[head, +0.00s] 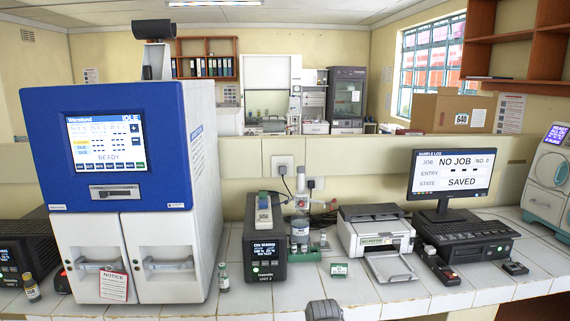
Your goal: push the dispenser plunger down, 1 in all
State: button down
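A bottle-top dispenser (301,201) stands on the bench just right of the small black unit, in the middle of the head view. Its pale upper part rises above a greyish bottle (300,229). The plunger is too small to tell whether it is up or down. A thin side tube or arm seems to reach right from it. My gripper's fingers do not show. A rounded dark grey part at the bottom edge may be mine; nothing of mine touches the dispenser.
A blue and white incubator (108,146) stands left. A black unit (263,262) is close to the dispenser's left, a printer (377,240) to its right. A monitor (452,172) reads NO JOB. A capped vial (223,277) stands left.

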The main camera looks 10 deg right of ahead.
aim_at(300, 169)
jog(key=z, duration=0.1)
jog(key=i, duration=0.85)
jog(key=z, duration=0.55)
